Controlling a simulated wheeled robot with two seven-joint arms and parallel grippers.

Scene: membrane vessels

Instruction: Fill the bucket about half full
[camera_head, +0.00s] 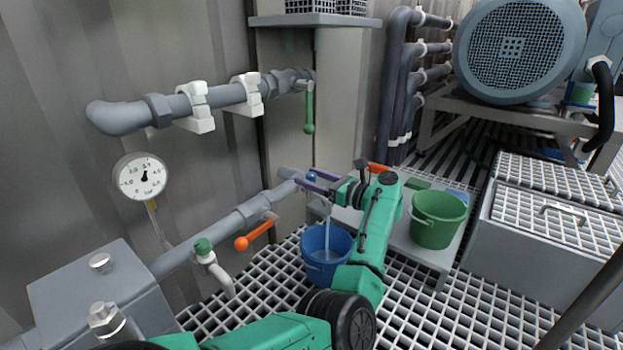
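A blue bucket (318,268) stands on the grating below the lower pipe's outlet. A pale stream of water (327,238) falls into it; the water level inside cannot be made out. My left gripper (305,178) is at the outlet end of the lower pipe, above the bucket. Its two purple-grey fingers are apart, with a small blue tap handle (311,176) between them. Whether they press on the handle cannot be told. My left forearm covers the bucket's right side. My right gripper is not in view.
A green bucket (436,222) stands on a low grey bench (418,252) to the right. The lower pipe has an orange-handled valve (256,235) and a green-capped spout (212,262). A pressure gauge (141,177) hangs left. Grated boxes (552,215) stand right.

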